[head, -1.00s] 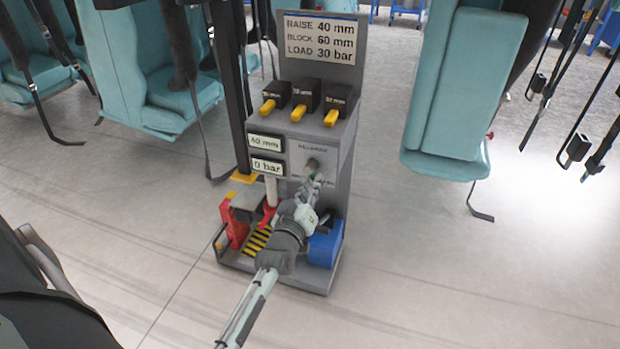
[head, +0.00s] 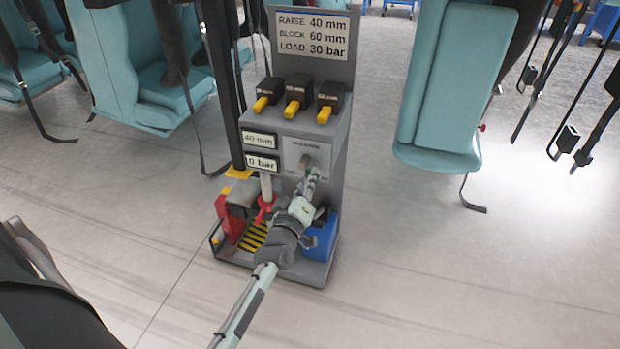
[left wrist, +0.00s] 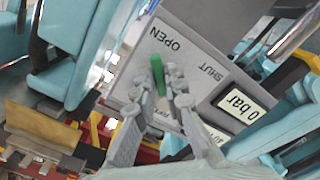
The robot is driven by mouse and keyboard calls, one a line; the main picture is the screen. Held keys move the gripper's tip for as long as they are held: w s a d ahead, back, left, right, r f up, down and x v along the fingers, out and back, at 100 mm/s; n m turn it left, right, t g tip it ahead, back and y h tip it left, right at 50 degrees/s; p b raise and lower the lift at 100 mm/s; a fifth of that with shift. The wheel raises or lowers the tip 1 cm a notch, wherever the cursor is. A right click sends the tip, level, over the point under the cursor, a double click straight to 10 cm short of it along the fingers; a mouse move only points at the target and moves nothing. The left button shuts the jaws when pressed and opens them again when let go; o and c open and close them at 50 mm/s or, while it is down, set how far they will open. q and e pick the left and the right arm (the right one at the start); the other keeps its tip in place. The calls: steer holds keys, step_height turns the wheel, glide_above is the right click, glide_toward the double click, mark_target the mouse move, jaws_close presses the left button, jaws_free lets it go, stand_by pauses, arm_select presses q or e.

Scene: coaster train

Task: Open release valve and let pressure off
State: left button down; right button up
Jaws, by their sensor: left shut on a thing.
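The grey stand (head: 330,135) carries a panel (head: 292,152) with the release valve on its front. The valve's green lever (left wrist: 158,62) shows in the left wrist view, close to the printed word OPEN (left wrist: 165,38); SHUT (left wrist: 212,72) is printed farther right. My left gripper (head: 313,172) is at the panel, with its fingers (left wrist: 168,78) shut on the green lever. They hide part of it. The lower display (head: 262,163) reads 0 bar and the upper one (head: 258,139) 40 mm. My right gripper is out of view.
Three black boxes with yellow levers (head: 295,98) sit on top of the stand, below a sign (head: 313,36). A red jack (head: 228,215) and a blue part (head: 321,240) are at its base. Teal seats (head: 440,90) hang on both sides. The floor at right is clear.

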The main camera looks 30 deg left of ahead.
arm_select(q)
steer(key=c, duration=1.6)
jaws_free()
steer(key=v, duration=1.2)
steer(key=shift+d+r, duration=0.1)
steer(key=shift+r, duration=0.05)
